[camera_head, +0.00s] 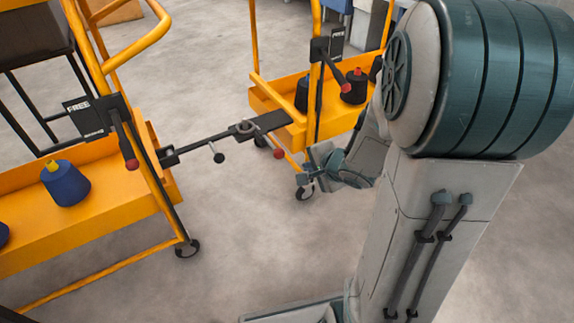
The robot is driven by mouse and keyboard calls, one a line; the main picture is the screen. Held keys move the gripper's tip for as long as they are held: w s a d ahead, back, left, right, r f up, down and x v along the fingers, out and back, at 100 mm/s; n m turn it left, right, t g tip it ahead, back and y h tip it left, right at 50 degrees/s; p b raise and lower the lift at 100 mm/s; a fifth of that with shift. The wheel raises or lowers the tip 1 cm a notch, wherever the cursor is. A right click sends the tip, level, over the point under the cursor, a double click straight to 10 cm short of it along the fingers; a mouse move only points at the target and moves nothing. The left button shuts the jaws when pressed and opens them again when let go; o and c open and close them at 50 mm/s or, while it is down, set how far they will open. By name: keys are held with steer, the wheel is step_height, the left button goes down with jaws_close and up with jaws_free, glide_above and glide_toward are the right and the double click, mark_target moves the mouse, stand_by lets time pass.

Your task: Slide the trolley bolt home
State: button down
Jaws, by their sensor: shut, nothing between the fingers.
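A dark coupling bar (200,138) spans the gap between the left yellow trolley (90,215) and the right yellow trolley (285,100). A bolt handle with a dark ball end (218,157) hangs from the bar, left of a round dark collar (244,129). How far the bolt sits in the collar is too small to tell. A red knob (279,153) shows below the bar's right end. My gripper (312,158) shows at the end of my arm, right of the bar and apart from the bolt handle. It is shut and empty; its fingertips are hard to make out.
The left trolley has a lever with a red knob (131,164), a sign reading FREE (78,108) and a blue cone (66,187). The right trolley carries dark cones (354,88) and a similar red-knobbed lever. Clear concrete floor (225,230) lies below the bar.

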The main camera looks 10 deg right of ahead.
steer(key=shift+w+a+p, duration=0.1)
steer(key=shift+p, duration=0.45)
steer(key=shift+w+r+x, duration=0.3)
steer(key=shift+x, duration=1.8)
steer(key=shift+w+r+x, duration=0.25)
steer(key=shift+r+x, duration=0.1)
steer(key=shift+x, duration=1.8)
steer(key=shift+w+r+x, duration=0.3)
steer(key=shift+x, duration=1.8)
steer(key=shift+a, duration=0.15)
